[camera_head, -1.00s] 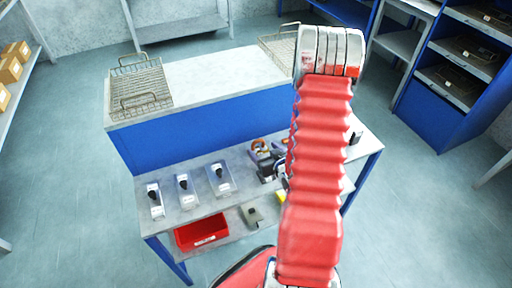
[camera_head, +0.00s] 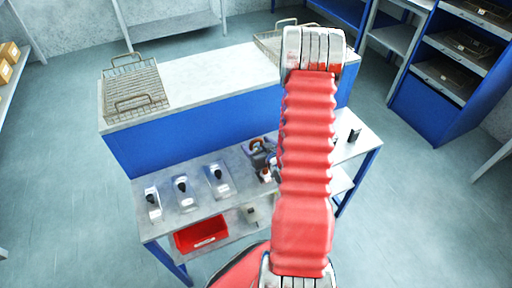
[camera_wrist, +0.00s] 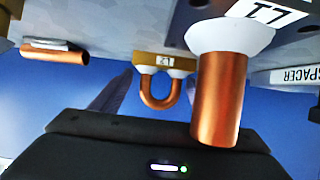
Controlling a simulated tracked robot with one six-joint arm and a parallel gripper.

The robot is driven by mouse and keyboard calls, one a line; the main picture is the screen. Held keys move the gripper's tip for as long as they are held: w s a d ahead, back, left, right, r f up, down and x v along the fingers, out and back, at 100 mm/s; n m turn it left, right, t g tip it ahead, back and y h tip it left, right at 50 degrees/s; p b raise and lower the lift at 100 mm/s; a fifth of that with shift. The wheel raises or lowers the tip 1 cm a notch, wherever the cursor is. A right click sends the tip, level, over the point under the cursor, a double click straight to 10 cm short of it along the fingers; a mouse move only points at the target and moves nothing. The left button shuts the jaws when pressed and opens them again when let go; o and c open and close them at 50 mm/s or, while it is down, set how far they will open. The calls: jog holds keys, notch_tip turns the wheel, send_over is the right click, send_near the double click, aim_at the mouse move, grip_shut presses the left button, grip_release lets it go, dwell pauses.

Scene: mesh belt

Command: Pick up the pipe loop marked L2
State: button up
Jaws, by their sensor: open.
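The pipe loop marked L2 (camera_wrist: 158,105) is a copper U in the middle of the wrist view. It hangs from a tan block with an upside-down L2 label. My gripper (camera_wrist: 154,82) shows as two dark, blurred fingers, one to each side of the loop. It is open, and the loop appears between or just beyond the fingers; I cannot tell the depth. In the head view my red arm covers the gripper, and the loop cannot be made out.
A large copper pipe (camera_wrist: 217,100) on a white collar, beside an L1 label, stands close on the right. Another copper pipe end (camera_wrist: 55,54) is at upper left, and a SPACER label (camera_wrist: 297,75) at right. The bench (camera_head: 182,219) holds several grey holders; a red bin (camera_head: 201,236) sits below.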

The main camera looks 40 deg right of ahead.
jog(key=shift+c, duration=0.5)
jog(key=c, duration=1.4)
jog(key=shift+r, duration=5.05)
jog(key=shift+w, duration=0.1)
